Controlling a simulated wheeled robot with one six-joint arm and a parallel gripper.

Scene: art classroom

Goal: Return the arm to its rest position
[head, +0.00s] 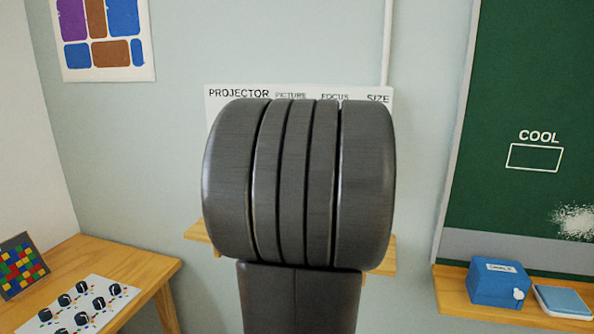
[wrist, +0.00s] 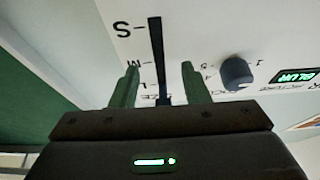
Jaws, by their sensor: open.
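My gripper (wrist: 160,80) shows in the wrist view with its two green fingers apart, in front of a white panel. Between the fingers I see the dark vertical slot of a slider marked S, M and L; a dark piece, perhaps its handle, sits low between them. I cannot tell whether a finger touches it. In the head view my own dark grey arm fills the middle and hides the gripper and most of the projector panel (head: 300,91), whose top edge reads PROJECTOR, PICTURE, FOCUS and SIZE.
A dark blue knob (wrist: 236,72) and a small green-lit display (wrist: 297,76) are beside the fingers. A wooden table (head: 150,262) with a knob board (head: 93,297) stands left. A green chalkboard (head: 530,100) hangs right, above a ledge with a blue box (head: 495,285).

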